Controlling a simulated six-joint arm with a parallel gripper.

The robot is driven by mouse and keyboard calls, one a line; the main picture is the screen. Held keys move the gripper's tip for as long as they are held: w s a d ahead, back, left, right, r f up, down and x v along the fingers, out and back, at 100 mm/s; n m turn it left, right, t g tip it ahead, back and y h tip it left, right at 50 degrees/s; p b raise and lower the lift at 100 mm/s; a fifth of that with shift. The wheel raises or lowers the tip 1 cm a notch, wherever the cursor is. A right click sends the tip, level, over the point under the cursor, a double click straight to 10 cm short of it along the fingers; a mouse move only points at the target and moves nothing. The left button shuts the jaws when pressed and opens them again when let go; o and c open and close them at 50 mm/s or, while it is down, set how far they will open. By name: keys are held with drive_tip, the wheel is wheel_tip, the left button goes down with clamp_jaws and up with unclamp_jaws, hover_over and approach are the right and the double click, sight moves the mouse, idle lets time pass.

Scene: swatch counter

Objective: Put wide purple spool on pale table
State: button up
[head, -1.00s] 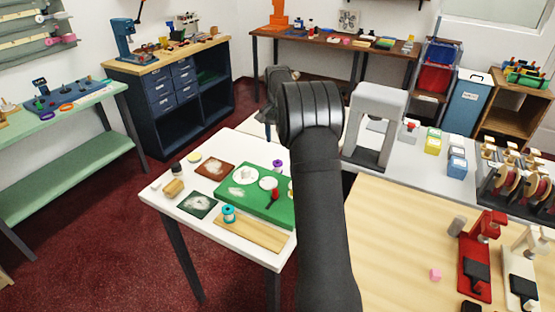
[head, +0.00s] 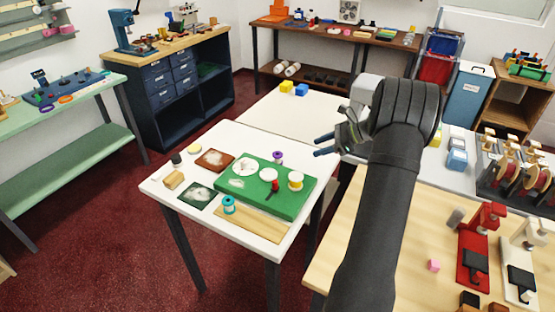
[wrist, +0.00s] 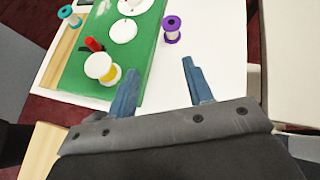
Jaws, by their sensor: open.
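In the wrist view the spool (wrist: 172,29) is upright on bare white tabletop, beside the board and beyond my fingertips. My gripper (head: 319,145) is open and empty, to the right of the spool and apart from it. Its two blue fingers (wrist: 160,74) point toward the spool in the wrist view. A pale cream table (head: 264,119) stands behind the white table, with its right part hidden by my gripper.
The white table (head: 228,140) holds a green board (head: 290,205), a yellow spool (head: 296,181), a teal spool (head: 229,204) and a red-handled tool (head: 272,187).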

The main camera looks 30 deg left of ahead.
sight(278, 154)
drive_tip(key=a+f, duration=0.2)
drive_tip(key=a, duration=0.2)
drive_tip(key=s+a+f+m+y, duration=0.1)
drive_tip(key=a+f, duration=0.1)
drive_tip(key=a, duration=0.3)
drive_tip(key=a+f+m+t, duration=0.1)
drive_tip(key=a+f, duration=0.2)
drive_tip(key=a, duration=0.1)
drive_tip(key=shift+s+a+y, duration=0.15)
drive_tip(key=shift+s+y, duration=0.15)
drive_tip(key=shift+s, duration=0.1)
drive_tip(key=c, duration=0.8)
drive_tip(key=shift+r, duration=0.55)
drive_tip(key=d+r, duration=0.3)
drive_tip(key=d, duration=0.1)
drive_tip(key=d+r, duration=0.3)
drive_tip(key=d, duration=0.1)
drive_tip(key=d+r, duration=0.3)
drive_tip(key=r, duration=0.1)
drive_tip(key=shift+w+d, duration=0.25)
drive_tip(key=shift+d, duration=0.15)
